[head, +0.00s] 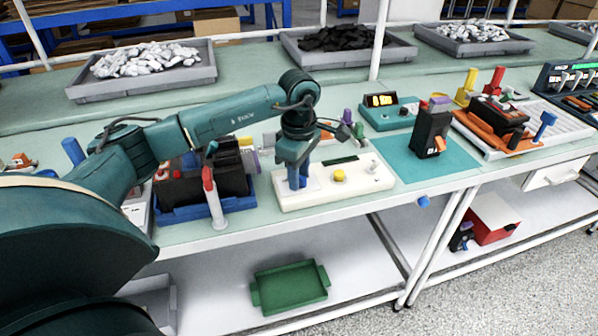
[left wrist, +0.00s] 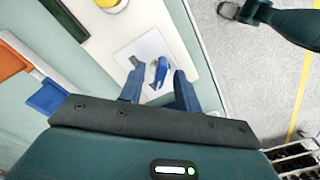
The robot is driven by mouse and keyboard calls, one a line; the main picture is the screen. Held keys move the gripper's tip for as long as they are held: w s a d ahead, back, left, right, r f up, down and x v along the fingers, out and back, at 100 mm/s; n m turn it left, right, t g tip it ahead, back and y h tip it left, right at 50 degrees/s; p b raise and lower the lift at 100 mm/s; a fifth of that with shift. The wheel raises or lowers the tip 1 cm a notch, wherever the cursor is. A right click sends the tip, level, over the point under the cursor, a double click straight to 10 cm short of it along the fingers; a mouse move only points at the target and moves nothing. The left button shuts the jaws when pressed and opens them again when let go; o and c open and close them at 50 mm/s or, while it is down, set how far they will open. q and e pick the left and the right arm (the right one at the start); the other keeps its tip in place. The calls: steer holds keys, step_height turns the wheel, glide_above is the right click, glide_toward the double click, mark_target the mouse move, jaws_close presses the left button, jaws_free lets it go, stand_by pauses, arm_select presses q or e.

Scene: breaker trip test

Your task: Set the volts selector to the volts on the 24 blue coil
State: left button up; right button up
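The white test box (head: 375,182) carries a dark display (head: 340,161) and a yellow knob (head: 338,175). My left gripper (head: 298,184) points down over its left end. The left wrist view shows a blue knob (left wrist: 158,72) on a pale square plate, likely the volts selector. My left gripper's blue fingers (left wrist: 157,88) stand on either side of it, open, with gaps showing. The number it points to is not readable. A blue block (left wrist: 45,97) and an orange block (left wrist: 12,60) lie behind the box; I cannot tell whether either is the coil. My right gripper is not visible.
A black breaker (head: 430,132) stands on a teal mat (head: 400,160) to the right. A blue tray (head: 185,211) with black parts and a red-topped post (head: 212,190) are close left of the box. Purple and green pieces (head: 358,130) stand behind the box.

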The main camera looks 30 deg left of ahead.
arm_select(q)
step_height(320, 180, up, 13)
steer(key=shift+b, duration=0.4)
stand_by(0.7)
